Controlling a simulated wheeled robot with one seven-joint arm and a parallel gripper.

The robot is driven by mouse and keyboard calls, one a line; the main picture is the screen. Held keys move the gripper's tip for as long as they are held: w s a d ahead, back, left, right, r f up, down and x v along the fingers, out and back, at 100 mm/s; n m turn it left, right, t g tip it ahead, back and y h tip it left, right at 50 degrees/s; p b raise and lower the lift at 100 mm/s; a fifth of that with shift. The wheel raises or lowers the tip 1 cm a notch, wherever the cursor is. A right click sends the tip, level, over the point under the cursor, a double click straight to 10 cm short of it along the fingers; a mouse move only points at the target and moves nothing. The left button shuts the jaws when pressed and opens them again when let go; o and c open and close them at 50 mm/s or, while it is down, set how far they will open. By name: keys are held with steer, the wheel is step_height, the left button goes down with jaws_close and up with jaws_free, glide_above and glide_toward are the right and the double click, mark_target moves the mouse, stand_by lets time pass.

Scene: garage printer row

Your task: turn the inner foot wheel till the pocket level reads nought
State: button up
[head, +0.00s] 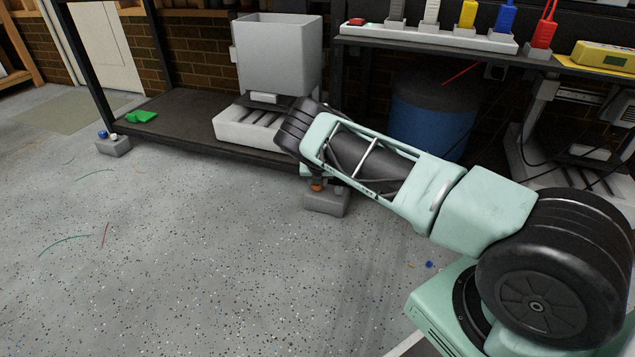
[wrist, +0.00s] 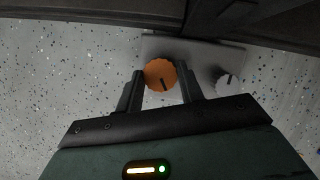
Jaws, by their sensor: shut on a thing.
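An orange foot wheel (wrist: 158,68) with a dark mark sits on a grey foot block (wrist: 205,55) in the wrist view. My gripper (wrist: 162,80) is shut on this wheel, one finger on each side. In the head view the orange wheel (head: 316,186) shows just below my gripper, above the grey foot block (head: 326,204). A yellow instrument (head: 603,54) with a small dark window lies on the bench at the right; it may be the pocket level, and its reading is too small to make out.
Another foot block (head: 113,147) with a blue knob stands at the left. A low dark shelf (head: 180,115) carries a grey bin machine (head: 275,55) and a green piece (head: 141,117). The speckled floor in front is mostly clear.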

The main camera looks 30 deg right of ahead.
stand_by(0.4)
steer(key=o, duration=1)
steer(key=p+v, duration=1)
steer(key=v, duration=0.7)
steer(key=shift+a+r, duration=0.1)
steer(key=shift+r, duration=0.1)
